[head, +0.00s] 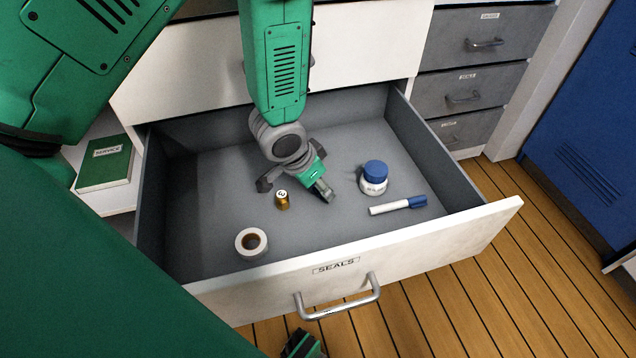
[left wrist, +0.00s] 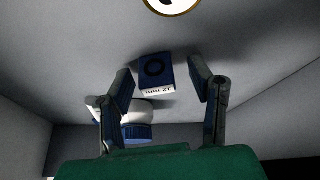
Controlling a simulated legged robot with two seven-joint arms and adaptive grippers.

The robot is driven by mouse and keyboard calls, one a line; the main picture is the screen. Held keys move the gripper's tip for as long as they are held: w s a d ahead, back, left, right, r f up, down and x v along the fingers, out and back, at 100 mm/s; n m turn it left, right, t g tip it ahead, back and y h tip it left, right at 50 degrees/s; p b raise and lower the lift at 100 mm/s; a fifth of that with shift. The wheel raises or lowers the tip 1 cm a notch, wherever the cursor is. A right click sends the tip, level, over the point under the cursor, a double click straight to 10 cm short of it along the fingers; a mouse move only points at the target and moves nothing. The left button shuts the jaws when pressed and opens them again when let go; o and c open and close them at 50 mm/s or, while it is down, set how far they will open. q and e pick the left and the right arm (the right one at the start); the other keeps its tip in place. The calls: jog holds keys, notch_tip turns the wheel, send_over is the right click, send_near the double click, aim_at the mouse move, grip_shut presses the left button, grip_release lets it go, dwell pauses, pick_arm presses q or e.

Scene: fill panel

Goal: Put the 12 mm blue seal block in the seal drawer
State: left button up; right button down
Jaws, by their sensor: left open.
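The open seal drawer (head: 336,269) has a SEALS label and a bar handle on its front. My left gripper (head: 295,192) is inside it, pointing down, with its fingers apart. In the left wrist view, the blue seal block (left wrist: 156,72), marked 12 mm, is on the drawer floor between and beyond the open fingertips (left wrist: 162,80). No finger clearly touches it. In the head view the block is hidden by the gripper. A small green and dark part (head: 303,345) at the bottom edge may be my right gripper; its jaws cannot be made out.
A green book (head: 105,164) lies left of the drawer. Grey drawers (head: 465,97) are shut at the back right.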

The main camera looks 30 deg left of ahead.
pick_arm(q)
jog(key=shift+d+r, duration=0.1)
jog(key=shift+r, duration=0.1)
jog(key=p+v, duration=0.5)
jog(key=v, duration=0.7)
